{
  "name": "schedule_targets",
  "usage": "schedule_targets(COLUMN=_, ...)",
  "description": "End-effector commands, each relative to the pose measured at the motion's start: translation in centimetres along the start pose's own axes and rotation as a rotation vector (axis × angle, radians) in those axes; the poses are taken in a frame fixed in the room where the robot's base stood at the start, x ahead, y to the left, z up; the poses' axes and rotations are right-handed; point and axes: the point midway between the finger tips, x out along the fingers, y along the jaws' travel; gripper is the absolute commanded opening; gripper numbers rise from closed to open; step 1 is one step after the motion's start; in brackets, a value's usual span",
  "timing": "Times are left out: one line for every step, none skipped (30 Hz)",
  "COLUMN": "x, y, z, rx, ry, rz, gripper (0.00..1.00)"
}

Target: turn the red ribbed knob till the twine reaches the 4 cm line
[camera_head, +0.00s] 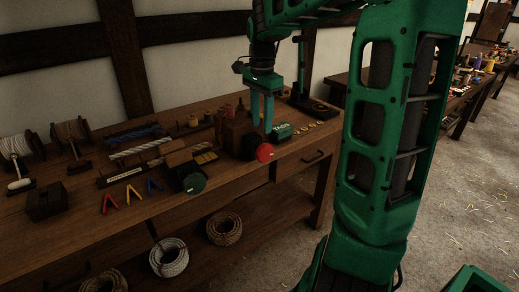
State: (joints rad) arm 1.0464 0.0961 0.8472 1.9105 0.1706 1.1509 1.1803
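The red knob (265,152) faces the front of the wooden bench, on a dark block-like device (237,136). Its ribs are too small to make out. My gripper (262,128) points down just above and behind the red knob, its two green fingers a little apart with nothing visible between them. I cannot tell whether a finger touches the device. The twine and the 4 cm line are too small or hidden to make out.
A small green box (281,131) is close right of my gripper. Coloured clips (131,193), spools (15,147) and rope samples (140,148) cover the bench (235,180). Rope coils (169,258) lie on the lower shelf.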

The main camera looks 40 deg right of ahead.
Motion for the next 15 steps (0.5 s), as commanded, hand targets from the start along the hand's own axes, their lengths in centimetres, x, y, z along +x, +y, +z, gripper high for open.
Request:
schedule_targets(x=0.5, y=0.0, z=0.0, rx=0.001, ry=-0.002, rz=0.002, gripper=0.38)
schedule_targets(x=0.8, y=0.0, z=0.0, rx=0.001, ry=-0.002, rz=0.002, gripper=0.38)
schedule_targets(x=1.4, y=0.0, z=0.1, rx=0.0, ry=-0.002, rz=0.002, gripper=0.38)
schedule_targets(x=1.9, y=0.1, z=0.1, rx=-0.001, ry=-0.003, rz=0.003, gripper=0.38)
schedule_targets(x=2.4, y=0.1, z=0.1, rx=-0.001, ry=-0.003, rz=0.004, gripper=0.38)
schedule_targets(x=3.1, y=0.1, z=0.1, rx=-0.001, ry=-0.003, rz=0.004, gripper=0.38)
schedule_targets(x=3.6, y=0.1, z=0.1, rx=-0.001, ry=-0.003, rz=0.004, gripper=0.38)
schedule_targets(x=4.2, y=0.1, z=0.1, rx=-0.001, ry=-0.003, rz=0.004, gripper=0.38)
schedule_targets(x=4.9, y=0.1, z=0.1, rx=-0.001, ry=-0.003, rz=0.004, gripper=0.38)
schedule_targets(x=5.5, y=0.1, z=0.2, rx=-0.002, ry=-0.003, rz=0.004, gripper=0.38)
schedule_targets(x=6.0, y=0.1, z=0.2, rx=-0.002, ry=-0.003, rz=0.004, gripper=0.38)
schedule_targets(x=6.7, y=0.1, z=0.1, rx=-0.002, ry=-0.003, rz=0.003, gripper=0.38)
schedule_targets(x=7.2, y=0.1, z=0.1, rx=-0.001, ry=-0.003, rz=0.004, gripper=0.38)
schedule_targets(x=7.6, y=0.1, z=0.1, rx=-0.002, ry=-0.002, rz=0.003, gripper=0.38)
schedule_targets(x=8.1, y=0.2, z=0.2, rx=-0.003, ry=-0.002, rz=0.003, gripper=0.38)
